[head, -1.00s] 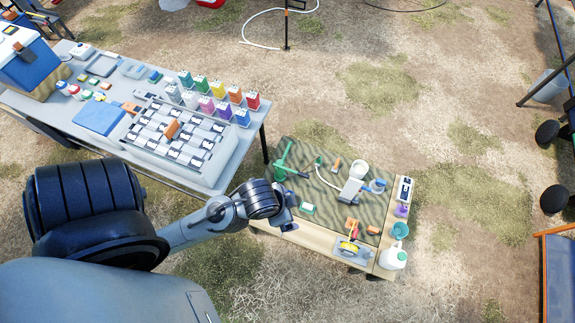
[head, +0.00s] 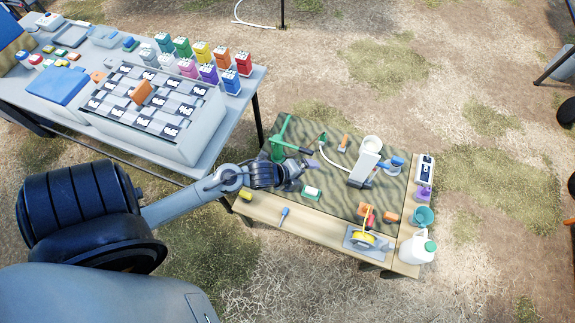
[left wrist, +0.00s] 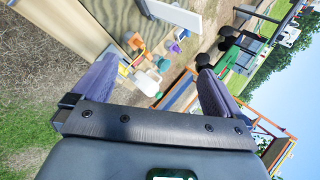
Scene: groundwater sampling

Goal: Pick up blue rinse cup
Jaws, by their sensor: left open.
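The blue cup (head: 396,163) stands on the right part of the camouflage mat (head: 336,200), beside a white upright box (head: 363,168). A teal cup (head: 423,215) stands on the table's right strip. My left gripper (head: 306,172) is over the mat's left part, next to a green stand, well left of the blue cup and apart from it. In the left wrist view its two purple fingers (left wrist: 155,88) are wide apart with nothing held between them. Small coloured items show beyond them there, but I cannot tell which is the blue cup.
A white jug (head: 417,249), purple item (head: 423,194) and meter (head: 425,168) line the table's right strip. The green stand (head: 281,140), yellow reel (head: 364,238) and green-white block (head: 312,193) are nearby. The grey table (head: 205,165) with sample racks is left.

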